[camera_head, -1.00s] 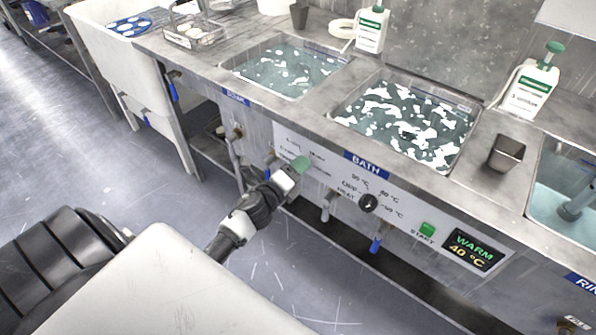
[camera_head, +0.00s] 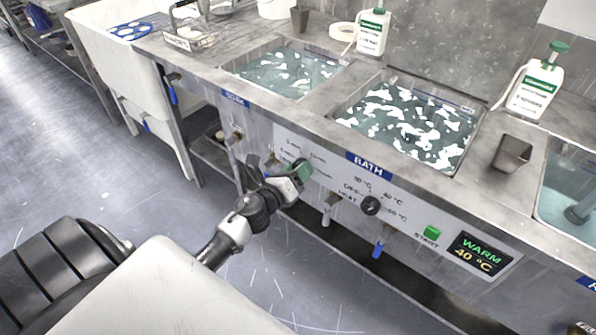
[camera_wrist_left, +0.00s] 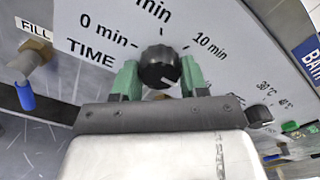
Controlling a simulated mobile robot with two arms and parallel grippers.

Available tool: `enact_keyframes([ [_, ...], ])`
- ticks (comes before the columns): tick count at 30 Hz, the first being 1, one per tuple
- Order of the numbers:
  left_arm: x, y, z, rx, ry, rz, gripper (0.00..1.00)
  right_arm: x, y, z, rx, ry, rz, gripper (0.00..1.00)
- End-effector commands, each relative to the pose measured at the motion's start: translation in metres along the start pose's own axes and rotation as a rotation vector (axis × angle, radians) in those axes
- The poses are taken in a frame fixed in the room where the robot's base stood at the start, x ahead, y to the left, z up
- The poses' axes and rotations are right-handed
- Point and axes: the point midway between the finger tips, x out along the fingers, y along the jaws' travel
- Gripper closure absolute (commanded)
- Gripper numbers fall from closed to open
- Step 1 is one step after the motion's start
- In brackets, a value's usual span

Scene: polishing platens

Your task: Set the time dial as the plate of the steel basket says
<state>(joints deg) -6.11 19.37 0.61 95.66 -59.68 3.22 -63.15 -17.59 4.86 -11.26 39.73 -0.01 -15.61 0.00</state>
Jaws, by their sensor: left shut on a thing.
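The time dial (camera_wrist_left: 159,66) is a black ribbed knob on the white control panel, with "0 min" to its left and "10 min" to its right. My left gripper (camera_head: 298,171) is shut on this dial. In the left wrist view its green fingers sit on either side of the knob. A pale mark shows low on the knob's face; its exact direction is hard to tell. In the head view the gripper hides the dial. The steel basket (camera_head: 189,42) stands on the counter at the upper left, and its plate is too small to read. My right gripper is not in view.
A second black dial (camera_head: 370,205) has temperature labels. The green START button (camera_head: 432,232) and a display (camera_head: 479,254) reading "WARM 40 °C" are to its right. A blue-handled valve (camera_wrist_left: 27,90) is left of the time dial. Two basins of water are above the panel.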

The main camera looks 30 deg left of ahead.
Motion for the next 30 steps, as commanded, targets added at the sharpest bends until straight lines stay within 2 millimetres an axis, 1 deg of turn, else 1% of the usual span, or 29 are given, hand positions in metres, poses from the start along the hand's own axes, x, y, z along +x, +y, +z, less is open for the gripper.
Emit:
enact_keyframes([
  [1,-0.001,0.001,-0.003,0.005,0.005,0.002,0.80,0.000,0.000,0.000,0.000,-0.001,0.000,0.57],
  [9,-0.001,0.001,-0.003,0.005,0.005,0.002,0.80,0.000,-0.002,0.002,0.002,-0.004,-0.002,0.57],
  [10,-0.001,0.001,-0.003,0.005,0.005,0.002,0.55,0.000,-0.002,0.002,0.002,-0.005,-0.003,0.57],
  [12,-0.001,0.001,-0.002,0.005,0.005,0.002,0.44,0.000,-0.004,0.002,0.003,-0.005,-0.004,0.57],
  [15,-0.001,0.001,-0.002,0.004,0.004,0.001,0.31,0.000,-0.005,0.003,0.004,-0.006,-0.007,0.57],
  [24,-0.003,0.001,-0.001,0.003,0.002,0.001,0.31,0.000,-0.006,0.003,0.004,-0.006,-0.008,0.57],
  [26,-0.008,0.001,-0.001,0.002,0.002,0.001,0.31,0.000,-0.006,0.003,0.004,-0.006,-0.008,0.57],
  [29,-0.023,0.001,-0.002,0.002,0.003,0.002,0.31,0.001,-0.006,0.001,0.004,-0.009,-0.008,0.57],
  [30,-0.031,0.001,-0.002,0.003,0.004,0.002,0.31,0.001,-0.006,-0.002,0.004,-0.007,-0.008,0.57],
])
